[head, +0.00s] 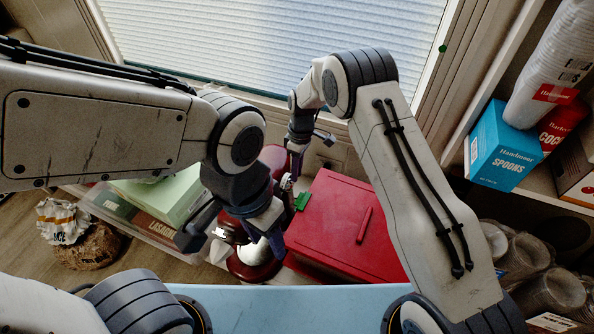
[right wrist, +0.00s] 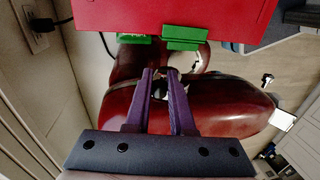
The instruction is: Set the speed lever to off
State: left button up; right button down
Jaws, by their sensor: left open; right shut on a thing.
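The red stand mixer (head: 252,268) stands left of the red box in the head view, largely covered by my arms. Its glossy dark red body (right wrist: 235,108) fills the middle of the right wrist view. My right gripper (right wrist: 165,72) has its purple fingers at the mixer's side, close together on a small part that they mostly hide, apparently the speed lever. The lever's setting cannot be read. In the head view the right gripper (head: 295,170) is behind the left one. My left gripper (head: 238,232) is open over the front of the mixer, near its bowl.
The red box (head: 345,225) with green clips (right wrist: 185,44) stands close beside the mixer. Left are a clear bin (head: 140,232) of packages and a round brown item (head: 90,247). Shelves with a blue spoons box (head: 500,148) and cups stand right. An outlet (right wrist: 38,25) is on the wall.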

jog(key=shift+w+d+f+g+y, duration=0.15)
jog(key=shift+w+f+g+y, duration=0.15)
jog(key=shift+w+g, duration=0.15)
jog(key=g+b, duration=0.2)
jog(key=b, duration=0.1)
jog(key=shift+w+d+f+y, duration=0.15)
jog(key=shift+w+y, duration=0.15)
jog(key=shift+y, duration=0.1)
jog(key=c, duration=0.8)
grip_release()
jog(key=shift+o, duration=0.2)
